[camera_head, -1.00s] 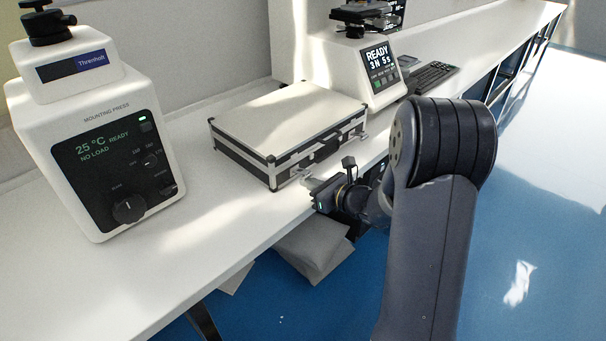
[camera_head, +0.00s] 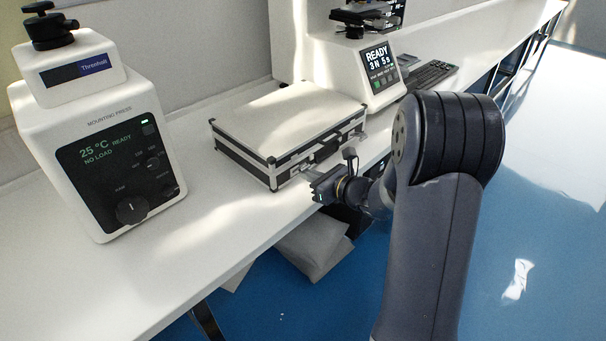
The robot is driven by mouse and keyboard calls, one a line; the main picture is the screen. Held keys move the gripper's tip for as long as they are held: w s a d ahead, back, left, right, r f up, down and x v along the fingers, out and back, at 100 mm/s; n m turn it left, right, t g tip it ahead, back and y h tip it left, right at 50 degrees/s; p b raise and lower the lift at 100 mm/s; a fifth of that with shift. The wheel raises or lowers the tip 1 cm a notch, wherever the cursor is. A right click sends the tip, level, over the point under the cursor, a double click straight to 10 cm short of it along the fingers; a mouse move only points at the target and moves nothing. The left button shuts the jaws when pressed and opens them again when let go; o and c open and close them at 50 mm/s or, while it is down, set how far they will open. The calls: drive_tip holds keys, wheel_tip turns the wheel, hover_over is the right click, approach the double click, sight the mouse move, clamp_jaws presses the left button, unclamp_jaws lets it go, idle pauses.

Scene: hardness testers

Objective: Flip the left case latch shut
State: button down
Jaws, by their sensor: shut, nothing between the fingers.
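A closed case (camera_head: 288,122) with a pale lid, black sides and silver edges lies flat on the white bench. Its front side, with a dark handle (camera_head: 326,148), faces my arm. The left latch (camera_head: 296,171) is a small silver piece on the front near the left corner, partly hidden by my gripper. The right latch (camera_head: 360,136) shows at the right end of the front. My gripper (camera_head: 308,174) is shut and empty, its tips at the left latch. I cannot tell whether they touch it, or how far the latch is turned.
A white mounting press (camera_head: 95,130) stands on the bench at left. A tester with a lit screen (camera_head: 380,68) and a keyboard (camera_head: 432,76) stand behind the case. The bench's front edge runs just below my gripper. Bare bench (camera_head: 215,215) lies left of the case.

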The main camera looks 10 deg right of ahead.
drive_tip(key=shift+r, duration=0.15)
drive_tip(key=shift+w+a+r+p, duration=0.3)
drive_tip(key=shift+w+r+p, duration=0.1)
drive_tip(key=shift+r+p, duration=0.25)
drive_tip(key=v, duration=0.8)
drive_tip(key=shift+p, duration=0.4)
drive_tip(key=shift+s, duration=0.1)
drive_tip(key=b+x, duration=0.1)
drive_tip(key=x, duration=0.7)
idle(0.4)
